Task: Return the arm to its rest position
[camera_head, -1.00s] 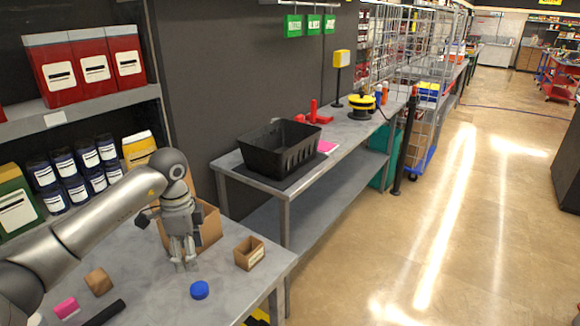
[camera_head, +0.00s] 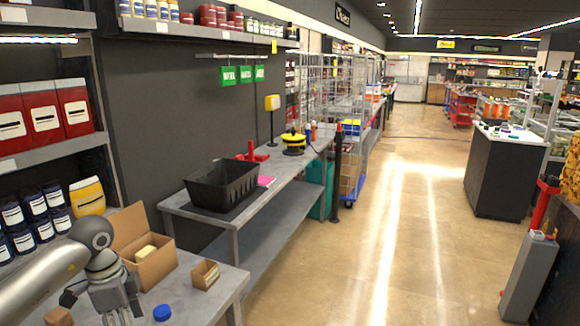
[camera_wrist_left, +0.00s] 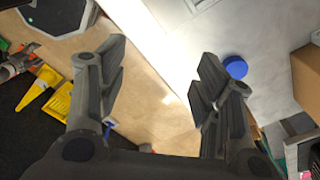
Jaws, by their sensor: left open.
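My left gripper (camera_head: 118,316) hangs over the near grey table at the bottom left of the head view, its fingertips near the lower picture edge. Its fingers are apart and nothing is between them. In the wrist view the open left gripper (camera_wrist_left: 160,75) points past the pale table edge, with brown floor between the fingers. A blue round cap (camera_head: 162,312) lies on the table just right of the gripper; it also shows in the wrist view (camera_wrist_left: 235,67). No right arm is in view.
An open cardboard box (camera_head: 158,267) with a yellowish block inside stands behind the gripper. A small brown box (camera_head: 205,274) is to its right. Shelves with red containers (camera_head: 43,117) are at left. A black crate (camera_head: 222,186) sits on the second bench. The aisle at right is clear.

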